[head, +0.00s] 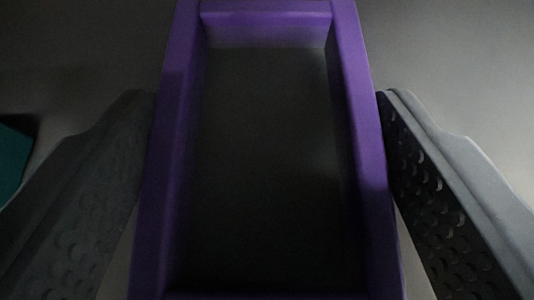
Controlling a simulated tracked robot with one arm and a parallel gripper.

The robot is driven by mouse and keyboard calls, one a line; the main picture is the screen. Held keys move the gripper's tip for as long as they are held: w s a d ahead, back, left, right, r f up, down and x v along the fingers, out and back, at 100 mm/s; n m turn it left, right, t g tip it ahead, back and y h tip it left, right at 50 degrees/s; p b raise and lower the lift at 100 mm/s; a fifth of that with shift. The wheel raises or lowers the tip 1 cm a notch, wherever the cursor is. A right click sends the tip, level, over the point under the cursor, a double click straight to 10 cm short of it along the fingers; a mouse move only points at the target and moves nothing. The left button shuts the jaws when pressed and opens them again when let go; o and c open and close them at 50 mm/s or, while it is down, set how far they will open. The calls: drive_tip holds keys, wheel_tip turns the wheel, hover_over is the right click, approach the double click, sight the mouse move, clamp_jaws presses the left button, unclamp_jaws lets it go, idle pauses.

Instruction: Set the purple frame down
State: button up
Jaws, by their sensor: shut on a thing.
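The purple frame (358,110) fills the middle of the head view. It is a rectangular ring with an open centre, and dark grey floor shows through it. My gripper (268,110) has one finger against the frame's left side and the other against its right side, so it is shut on the frame. The frame's near end is only partly seen at the bottom edge of the picture. I cannot tell whether the frame touches the floor or hangs above it.
A teal object (12,160) shows at the left edge, beyond my left finger, mostly cut off. The grey floor (450,60) looks clear at the upper right and upper left. The light is dim.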

drive_tip(key=o, duration=1)
drive_tip(key=shift+r, duration=0.1)
drive_tip(key=p+v, duration=0.3)
drive_tip(key=v, duration=0.9)
